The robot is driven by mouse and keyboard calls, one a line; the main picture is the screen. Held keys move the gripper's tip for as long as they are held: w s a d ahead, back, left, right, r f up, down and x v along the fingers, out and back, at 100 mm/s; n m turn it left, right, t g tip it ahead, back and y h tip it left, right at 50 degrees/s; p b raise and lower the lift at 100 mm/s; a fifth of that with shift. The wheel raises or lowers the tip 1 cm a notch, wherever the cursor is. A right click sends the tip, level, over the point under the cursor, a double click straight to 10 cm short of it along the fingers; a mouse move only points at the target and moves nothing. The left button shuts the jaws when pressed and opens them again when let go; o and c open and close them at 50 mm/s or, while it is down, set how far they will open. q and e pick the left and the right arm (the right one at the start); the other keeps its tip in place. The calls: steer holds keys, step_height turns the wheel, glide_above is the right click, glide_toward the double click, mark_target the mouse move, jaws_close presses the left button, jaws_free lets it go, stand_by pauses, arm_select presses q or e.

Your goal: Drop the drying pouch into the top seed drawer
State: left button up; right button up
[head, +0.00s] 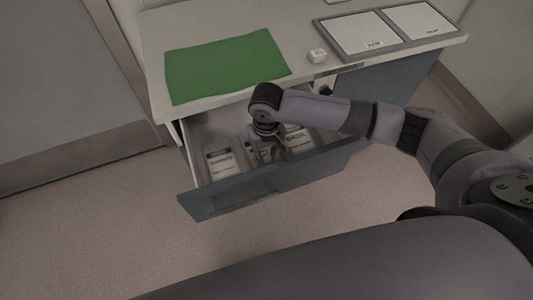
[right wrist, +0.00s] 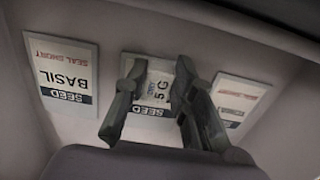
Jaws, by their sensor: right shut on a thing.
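The seed drawer (head: 230,196) under the worktop is pulled open. Several white seed packets lie flat in it, one at the left (head: 221,163) and one labelled BASIL (right wrist: 68,78) in the right wrist view. My right gripper (head: 272,147) reaches down into the drawer between the packets. In the right wrist view its fingers (right wrist: 155,100) are shut on the small pale drying pouch (right wrist: 157,84), marked 5 G. The pouch is over the middle packet (right wrist: 150,111); I cannot tell whether they touch. The pouch is not clear in the head view. My left gripper is out of view.
The worktop above carries a green mat (head: 225,65), a small white block (head: 317,56) and a grey frame with two white panels (head: 385,32). Another packet (right wrist: 238,100) lies at the drawer's right in the wrist view. The floor in front is clear.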

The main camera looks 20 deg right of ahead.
mark_target(266, 157)
steer(key=shift+s+f, duration=0.1)
steer(key=shift+f, duration=0.45)
steer(key=o, duration=0.8)
steer(key=shift+s+f, duration=0.1)
steer(key=shift+f, duration=0.05)
steer(key=shift+r, duration=0.45)
steer(key=r, duration=0.6)
steer(key=r+p, duration=0.1)
steer(key=r, duration=0.5)
steer(key=shift+w+r, duration=0.2)
steer(key=shift+r, duration=0.15)
